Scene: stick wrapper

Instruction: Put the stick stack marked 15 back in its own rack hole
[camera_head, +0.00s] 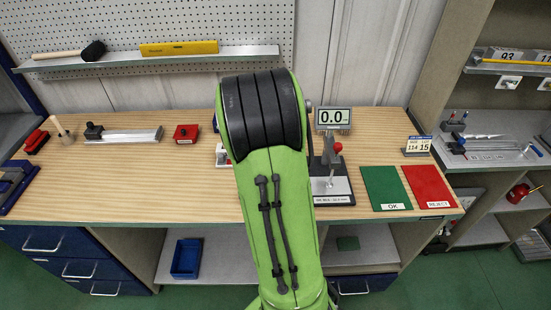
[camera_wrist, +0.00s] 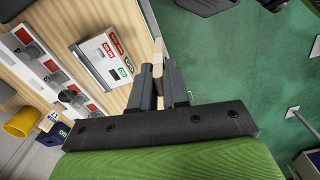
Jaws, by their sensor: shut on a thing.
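My gripper (camera_wrist: 158,84) shows in the wrist view with its grey fingers shut on a small tan piece (camera_wrist: 158,53). The piece looks like the end of a stick stack, but no mark 15 can be read on it. It is held over or close to the wooden table's edge, with green floor to the right. In the head view my green arm hides the gripper. A small display card reading 114 15 (camera_head: 418,146) stands at the table's right. I cannot make out the rack hole in either view.
A scale display (camera_head: 333,118) and a gauge stand (camera_head: 331,165) are right of my arm. Green OK (camera_head: 386,188) and red REJECT (camera_head: 429,186) mats lie farther right. A side shelf (camera_head: 490,150) holds tools. A white labelled box (camera_wrist: 101,58) and yellow cup (camera_wrist: 20,122) show in the wrist view.

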